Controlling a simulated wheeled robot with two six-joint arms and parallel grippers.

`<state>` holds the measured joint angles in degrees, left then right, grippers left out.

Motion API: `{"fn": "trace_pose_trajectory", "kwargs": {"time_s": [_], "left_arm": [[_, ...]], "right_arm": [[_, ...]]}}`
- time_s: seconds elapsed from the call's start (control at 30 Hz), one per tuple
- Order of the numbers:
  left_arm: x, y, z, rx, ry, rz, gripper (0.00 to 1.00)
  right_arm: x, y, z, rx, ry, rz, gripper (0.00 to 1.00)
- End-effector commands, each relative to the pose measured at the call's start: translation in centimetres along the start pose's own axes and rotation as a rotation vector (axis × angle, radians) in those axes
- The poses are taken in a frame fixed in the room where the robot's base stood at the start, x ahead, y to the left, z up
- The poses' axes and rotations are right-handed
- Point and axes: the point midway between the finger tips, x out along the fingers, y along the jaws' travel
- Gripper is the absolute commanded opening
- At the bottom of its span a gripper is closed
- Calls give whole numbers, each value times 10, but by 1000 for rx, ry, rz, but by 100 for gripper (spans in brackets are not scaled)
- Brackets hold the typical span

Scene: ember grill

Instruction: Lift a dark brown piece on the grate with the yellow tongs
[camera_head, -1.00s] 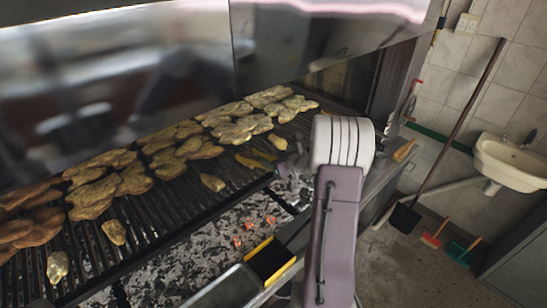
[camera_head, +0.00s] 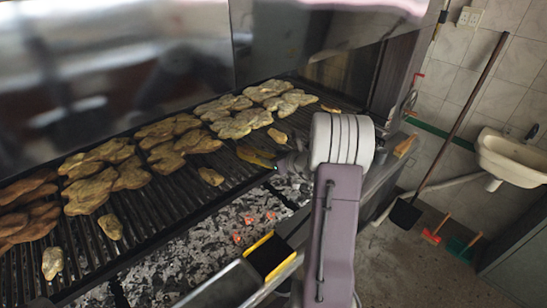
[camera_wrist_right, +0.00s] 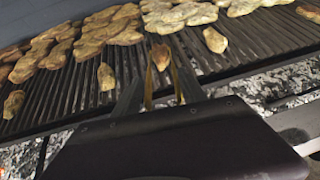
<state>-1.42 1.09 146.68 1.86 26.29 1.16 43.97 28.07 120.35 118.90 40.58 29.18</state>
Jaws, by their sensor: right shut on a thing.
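My right gripper (camera_wrist_right: 160,90) is shut on the yellow tongs (camera_wrist_right: 177,75); in the head view the tongs (camera_head: 253,157) reach left over the grate, and my forearm hides much of the gripper. In the right wrist view a small brown piece (camera_wrist_right: 160,55) appears between the tong arms; whether they touch it cannot be told. The grate (camera_head: 185,200) carries large browned pieces and several small ones, including one (camera_head: 210,175) left of the tong tips. The darkest brown pieces (camera_head: 28,222) are piled at the grate's left end. My left gripper is out of view.
A shiny metal hood (camera_head: 130,70) hangs over the grate. Embers (camera_head: 200,245) lie below its front edge. A black-and-yellow container (camera_head: 268,257) stands at the front. A sink (camera_head: 512,155), a long-handled tool (camera_head: 460,130) and open floor are on the right.

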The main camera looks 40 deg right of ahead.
Motion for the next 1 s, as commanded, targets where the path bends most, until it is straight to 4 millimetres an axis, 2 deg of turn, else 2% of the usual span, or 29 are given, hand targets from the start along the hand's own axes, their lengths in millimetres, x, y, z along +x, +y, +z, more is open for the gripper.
{"fn": "trace_pose_trajectory", "kwargs": {"time_s": [0.03,0.1,0.6,0.73,1.0], "left_arm": [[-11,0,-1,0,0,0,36],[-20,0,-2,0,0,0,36],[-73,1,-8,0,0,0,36],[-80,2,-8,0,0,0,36],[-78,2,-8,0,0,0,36]], "right_arm": [[-6,-1,13,-2,-6,-1,0],[-12,-1,24,-2,-6,-1,0],[-48,-4,89,-3,-7,-1,0],[-52,-4,96,-2,-6,-1,0],[-52,-4,95,-1,-5,-1,0]]}}
